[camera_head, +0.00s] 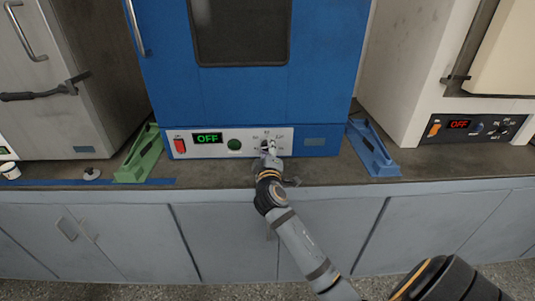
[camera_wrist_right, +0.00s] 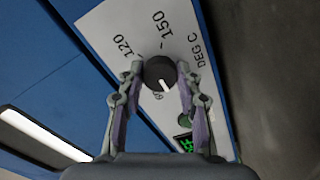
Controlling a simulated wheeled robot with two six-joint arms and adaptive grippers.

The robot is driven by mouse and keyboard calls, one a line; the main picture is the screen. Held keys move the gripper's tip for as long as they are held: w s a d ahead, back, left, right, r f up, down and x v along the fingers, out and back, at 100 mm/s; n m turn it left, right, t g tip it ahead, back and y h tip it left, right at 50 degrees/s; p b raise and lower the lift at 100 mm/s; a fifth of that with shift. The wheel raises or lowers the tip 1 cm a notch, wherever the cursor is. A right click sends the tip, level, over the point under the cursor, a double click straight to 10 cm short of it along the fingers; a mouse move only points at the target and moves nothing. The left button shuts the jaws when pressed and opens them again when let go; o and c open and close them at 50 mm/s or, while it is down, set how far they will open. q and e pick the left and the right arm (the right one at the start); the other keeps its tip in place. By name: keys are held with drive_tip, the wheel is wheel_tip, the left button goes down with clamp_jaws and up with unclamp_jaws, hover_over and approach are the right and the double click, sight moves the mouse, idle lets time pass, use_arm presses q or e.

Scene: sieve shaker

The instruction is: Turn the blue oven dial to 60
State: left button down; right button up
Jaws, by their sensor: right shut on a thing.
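The blue oven (camera_head: 240,88) stands on the bench in the middle of the head view. Its white control panel (camera_head: 217,141) has a display reading OFF in green. The dark round dial (camera_wrist_right: 159,72) shows in the right wrist view, with the labels 120 and 150 around it. Its white pointer line points down in that view, beside a label that is partly hidden and hard to read. My right gripper (camera_wrist_right: 160,70) is shut on the dial, one finger on each side. In the head view my right gripper (camera_head: 268,154) hides most of the dial.
A red switch (camera_head: 180,146) and a green round button (camera_head: 234,145) are on the panel left of my gripper. A green stand (camera_head: 140,157) and a blue stand (camera_head: 373,150) flank the oven. Other ovens stand at left (camera_head: 50,110) and right (camera_head: 415,70).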

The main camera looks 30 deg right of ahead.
drive_tip(key=m+b, duration=0.2)
drive_tip(key=m, duration=0.1)
drive_tip(key=shift+f+m, duration=0.2)
drive_tip(key=shift+m, duration=0.1)
use_arm(q)
drive_tip(key=w+r+b, duration=0.1)
drive_tip(key=w, duration=0.5)
drive_tip(key=shift+w+d, duration=0.2)
drive_tip(key=shift+w, duration=0.05)
use_arm(e)
drive_tip(key=shift+r+m, duration=0.1)
drive_tip(key=shift+m, duration=1.3)
use_arm(q)
drive_tip(key=shift+b, duration=0.3)
use_arm(e)
drive_tip(key=o, duration=1.2)
drive_tip(key=shift+c, duration=0.2)
drive_tip(key=shift+r, duration=0.1)
drive_tip(key=v, duration=0.7)
drive_tip(key=shift+s+a, duration=0.15)
drive_tip(key=shift+s, duration=0.1)
